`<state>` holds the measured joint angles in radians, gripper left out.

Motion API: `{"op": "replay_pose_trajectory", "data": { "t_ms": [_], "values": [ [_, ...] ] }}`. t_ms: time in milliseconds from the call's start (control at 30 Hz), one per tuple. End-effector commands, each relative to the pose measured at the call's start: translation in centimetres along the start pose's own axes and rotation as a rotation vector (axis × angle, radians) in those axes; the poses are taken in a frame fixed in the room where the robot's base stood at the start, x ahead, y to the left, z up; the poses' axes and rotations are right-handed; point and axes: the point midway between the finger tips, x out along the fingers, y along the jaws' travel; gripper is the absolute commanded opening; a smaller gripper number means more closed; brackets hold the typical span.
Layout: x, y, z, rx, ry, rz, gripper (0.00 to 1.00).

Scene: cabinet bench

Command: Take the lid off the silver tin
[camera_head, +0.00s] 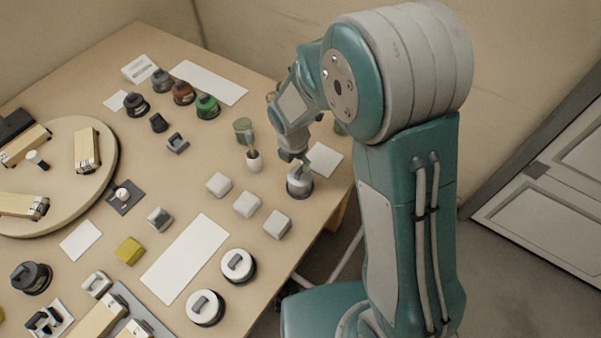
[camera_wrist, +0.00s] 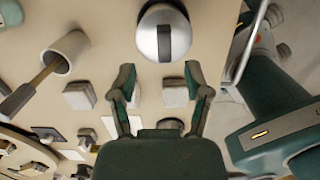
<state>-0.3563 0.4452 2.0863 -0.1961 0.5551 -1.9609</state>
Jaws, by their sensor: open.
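The silver tin (camera_head: 299,186) stands near the right edge of the table, below my gripper (camera_head: 294,158). In the wrist view its round, shiny silver lid (camera_wrist: 148,40) shows from above, with a dark bar handle across the middle. The lid appears to be on the tin; the tin's body is mostly hidden there. My gripper (camera_wrist: 160,72) is open and empty, its two fingers spread wide. In the wrist view the lid lies just beyond the fingertips, and I see no contact with it. In the head view the fingers are too small to make out well.
A white cup (camera_head: 254,162) with a brush-like tool stands left of the tin. Several white blocks (camera_head: 247,204) lie nearby. Two white-lidded tins (camera_head: 238,265) (camera_head: 205,307) stand toward the front. A green-lidded tin (camera_head: 207,106) is further back. A white sheet (camera_head: 326,160) lies behind the tin.

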Motion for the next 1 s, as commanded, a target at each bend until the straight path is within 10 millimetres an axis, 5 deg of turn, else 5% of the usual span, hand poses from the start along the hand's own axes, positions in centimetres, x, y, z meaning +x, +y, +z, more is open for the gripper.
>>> {"op": "replay_pose_trajectory", "data": {
  "t_ms": [333, 633, 733, 1000],
  "values": [
    [4.6, -0.7, 0.2, 0.002, 0.002, -0.002, 0.63],
    [5.2, -0.6, 0.2, 0.002, 0.000, 0.001, 0.63],
    [5.2, -0.6, 0.2, 0.002, 0.000, 0.001, 0.29],
    [5.3, -0.6, 0.2, 0.002, 0.001, -0.002, 0.04]
  ]
}}
